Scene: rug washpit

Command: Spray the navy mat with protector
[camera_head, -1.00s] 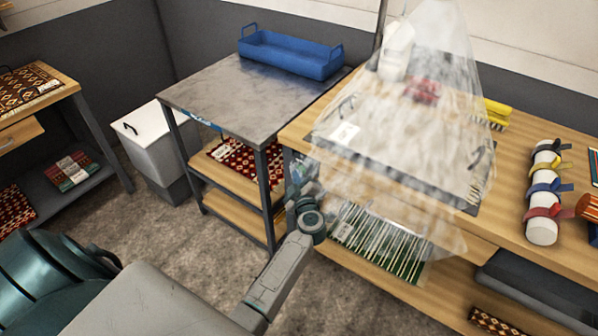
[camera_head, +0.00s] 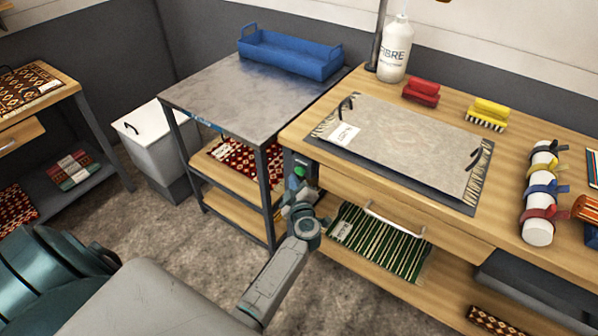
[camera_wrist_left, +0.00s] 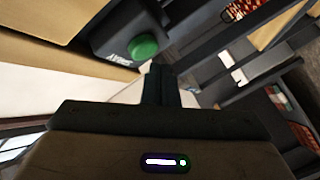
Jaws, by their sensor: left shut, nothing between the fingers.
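A flat mat (camera_head: 483,179) with pale fringes and a dark border lies on the wooden bench. A grey plate (camera_head: 408,148) with two dark handles covers most of it, so its colour is hard to tell. A white tag lies at its left end. A dark box with a green button (camera_head: 299,171) is on the bench's left end; the button also shows in the left wrist view (camera_wrist_left: 145,47). My left gripper (camera_head: 293,195) is just below the button, shut and empty, apparently apart from it. Its fingers (camera_wrist_left: 161,72) show in the wrist view. My right gripper is out of view.
A white bottle (camera_head: 395,50), a red brush (camera_head: 421,91) and a yellow brush (camera_head: 487,113) stand behind the mat. A strapped white roll (camera_head: 542,195) is at right. A blue tray (camera_head: 290,54) sits on the metal table (camera_head: 235,95). A green striped rug (camera_head: 380,240) lies beneath the bench.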

